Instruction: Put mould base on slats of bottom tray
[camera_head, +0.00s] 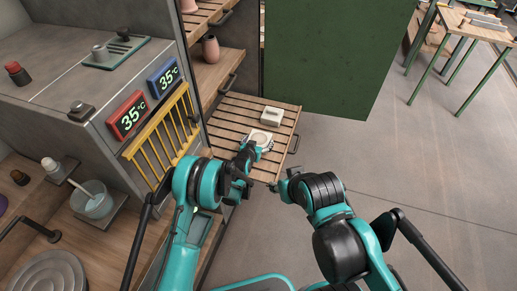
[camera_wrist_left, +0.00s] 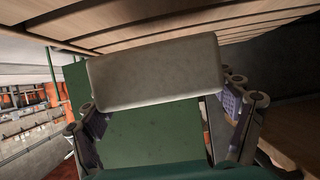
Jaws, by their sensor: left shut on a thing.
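The mould base (camera_head: 260,138) is a pale piece at the front of my left gripper (camera_head: 252,150), over the pulled-out bottom tray (camera_head: 227,116) of wooden slats. In the left wrist view the mould base (camera_wrist_left: 155,72) is a grey-beige block between the two fingers of the left gripper (camera_wrist_left: 165,115), which is shut on it. The tray's slats (camera_wrist_left: 200,28) show close by at the top of that view. I cannot tell whether the block touches them. My right gripper (camera_head: 283,187) is beside the tray's near right corner, and its fingers are too small to read.
Another pale block (camera_head: 271,116) lies on the tray, just beyond the held piece. Shelves above hold pink vases (camera_head: 210,49). A green panel (camera_head: 335,50) stands behind the tray.

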